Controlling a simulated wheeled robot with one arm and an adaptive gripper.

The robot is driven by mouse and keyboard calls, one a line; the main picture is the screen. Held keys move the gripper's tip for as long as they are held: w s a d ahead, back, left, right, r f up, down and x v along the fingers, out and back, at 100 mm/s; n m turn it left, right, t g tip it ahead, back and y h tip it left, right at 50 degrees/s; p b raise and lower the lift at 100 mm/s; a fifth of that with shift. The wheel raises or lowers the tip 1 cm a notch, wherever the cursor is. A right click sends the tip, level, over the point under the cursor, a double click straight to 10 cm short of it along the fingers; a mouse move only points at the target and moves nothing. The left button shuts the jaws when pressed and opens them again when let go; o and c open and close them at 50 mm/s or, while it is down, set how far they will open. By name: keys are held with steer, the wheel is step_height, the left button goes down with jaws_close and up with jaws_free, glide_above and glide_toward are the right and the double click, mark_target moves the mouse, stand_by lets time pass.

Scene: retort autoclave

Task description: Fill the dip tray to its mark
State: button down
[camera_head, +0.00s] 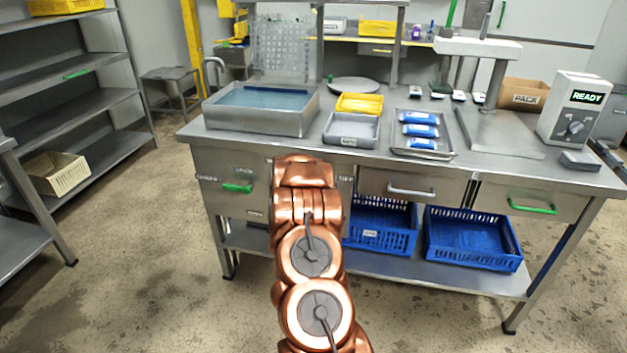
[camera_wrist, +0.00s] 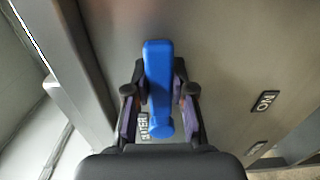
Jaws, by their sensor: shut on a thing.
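The dip tray is most likely the grey metal basin (camera_head: 225,117) at the left of the bench top, with blue water inside. A fill mark cannot be made out. A bent spout (camera_head: 213,66) stands at its left back corner. In the wrist view my gripper (camera_wrist: 158,92) is shut on a blue lever handle (camera_wrist: 158,62), one finger on each side. The handle is in front of a grey metal panel. A partly covered label (camera_wrist: 143,127) beside it seems to read WATER. In the head view my arm hides the gripper and the lever.
On the bench (camera_head: 470,170) are a grey bin (camera_head: 350,130), a yellow bin (camera_head: 360,103), a tray with blue packs (camera_head: 420,131) and a READY display unit (camera_head: 575,105).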

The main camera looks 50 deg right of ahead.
steer(key=c, duration=1)
jaws_free()
steer(key=shift+o, duration=0.2)
steer(key=v, duration=1.2)
steer(key=shift+r, duration=0.1)
